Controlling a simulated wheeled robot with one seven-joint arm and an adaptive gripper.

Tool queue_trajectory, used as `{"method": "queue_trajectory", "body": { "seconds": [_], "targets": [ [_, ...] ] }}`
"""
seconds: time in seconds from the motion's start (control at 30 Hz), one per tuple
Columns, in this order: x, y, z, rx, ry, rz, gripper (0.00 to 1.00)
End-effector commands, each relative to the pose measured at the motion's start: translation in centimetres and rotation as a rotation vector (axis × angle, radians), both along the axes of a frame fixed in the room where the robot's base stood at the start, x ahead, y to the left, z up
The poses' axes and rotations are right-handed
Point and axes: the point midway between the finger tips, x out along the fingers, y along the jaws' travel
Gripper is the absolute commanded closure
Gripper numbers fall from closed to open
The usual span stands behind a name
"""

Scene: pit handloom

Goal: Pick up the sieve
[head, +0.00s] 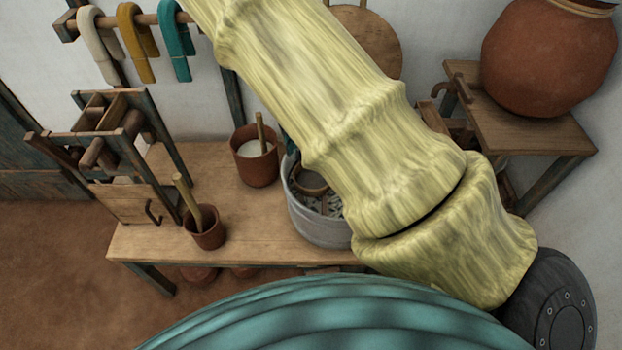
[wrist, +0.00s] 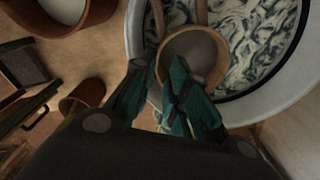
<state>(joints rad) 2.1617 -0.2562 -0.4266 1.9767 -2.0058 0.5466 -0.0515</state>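The sieve, a small round wooden rim with grey mesh (wrist: 193,58), lies over a grey metal basin (wrist: 136,30) in the wrist view. It also shows in the head view (head: 311,183), partly covered by my arm. My gripper (wrist: 160,72) is open, with teal-padded fingers on either side of the sieve's near-left rim as seen from the wrist. Whether the fingers touch the rim I cannot tell. In the head view my gripper is mostly hidden behind my yellowish arm. Wooden rods, one possibly the sieve's handle (wrist: 201,12), run up from the rim.
The basin holds dark-and-white patterned matter (wrist: 250,40). A clay pot with white contents (head: 256,158) stands left of it, and a smaller clay cup with a stick (head: 206,228) stands nearer on the wooden bench (head: 150,240). A large clay jar (head: 550,55) is at right.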

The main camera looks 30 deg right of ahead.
Motion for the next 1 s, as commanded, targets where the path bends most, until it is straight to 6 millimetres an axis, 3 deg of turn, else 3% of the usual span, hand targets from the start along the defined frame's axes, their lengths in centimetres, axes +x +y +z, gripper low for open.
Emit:
{"method": "queue_trajectory", "body": {
  "seconds": [0.2, 0.53, 1.0],
  "targets": [
    [-0.1, 0.0, -3.0, 0.003, 0.002, -0.001, 0.84],
    [-0.2, 0.2, -4.7, 0.002, 0.002, 0.001, 0.84],
    [-0.4, 0.4, -9.0, 0.001, 0.000, 0.001, 0.84]
  ]
}}
